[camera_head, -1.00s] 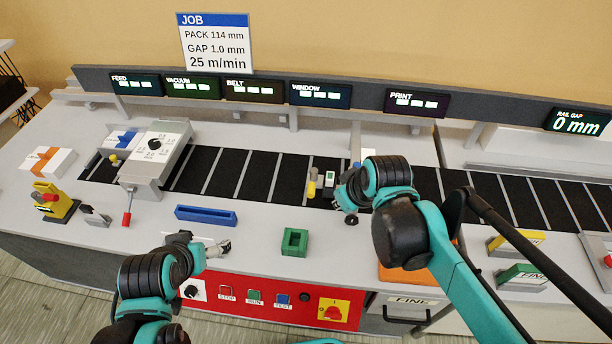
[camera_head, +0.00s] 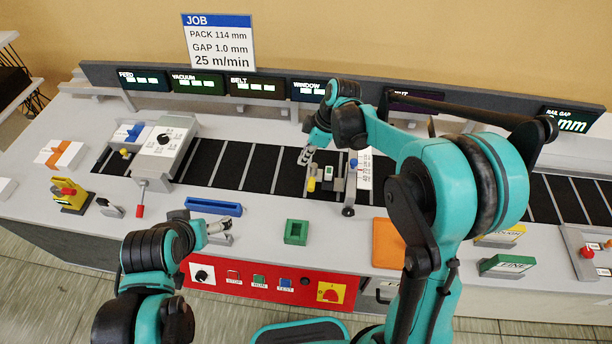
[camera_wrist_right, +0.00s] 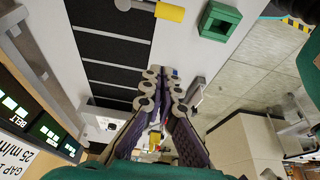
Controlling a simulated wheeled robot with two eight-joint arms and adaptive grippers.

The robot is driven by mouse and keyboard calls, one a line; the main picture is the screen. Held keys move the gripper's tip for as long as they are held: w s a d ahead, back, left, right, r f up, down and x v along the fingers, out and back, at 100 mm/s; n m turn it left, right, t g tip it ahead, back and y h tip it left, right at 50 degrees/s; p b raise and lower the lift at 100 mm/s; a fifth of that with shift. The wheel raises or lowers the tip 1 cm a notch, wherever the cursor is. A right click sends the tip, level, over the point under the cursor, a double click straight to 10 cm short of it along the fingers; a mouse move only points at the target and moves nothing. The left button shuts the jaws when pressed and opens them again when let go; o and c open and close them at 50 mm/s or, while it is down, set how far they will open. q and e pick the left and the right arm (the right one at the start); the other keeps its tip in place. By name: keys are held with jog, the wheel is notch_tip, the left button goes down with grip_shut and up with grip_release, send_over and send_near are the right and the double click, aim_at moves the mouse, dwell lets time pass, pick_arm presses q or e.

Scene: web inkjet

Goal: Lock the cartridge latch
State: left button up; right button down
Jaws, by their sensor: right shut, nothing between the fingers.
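A lever with a dark knob (camera_head: 348,211) stands at the belt's near edge, below a white scale plate (camera_head: 365,172) with a blue knob (camera_head: 353,163). Left of it are a small unit with a pale face (camera_head: 328,173) and a yellow cylinder (camera_head: 311,183), also in the right wrist view (camera_wrist_right: 168,12). I cannot tell which part is the cartridge latch. My right gripper (camera_head: 306,156) is shut and empty over the belt, just behind the yellow cylinder; its fingers show close together in the wrist view (camera_wrist_right: 165,85). My left gripper (camera_head: 222,228) hangs over the front counter; its jaw state is unclear.
The dark belt (camera_head: 262,168) runs across the bench. A green square holder (camera_head: 296,232), a blue tray (camera_head: 213,207) and an orange pad (camera_head: 388,243) lie along the front. A grey adjuster unit (camera_head: 160,150) stands at left. My right arm hides part of the print area.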

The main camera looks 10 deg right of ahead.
aim_at(312, 179)
notch_tip(312, 179, down, 10)
jog(key=b, duration=0.2)
jog(key=shift+d+f, duration=0.15)
jog(key=shift+f, duration=0.05)
dwell(0.5)
jog(key=shift+s, duration=0.1)
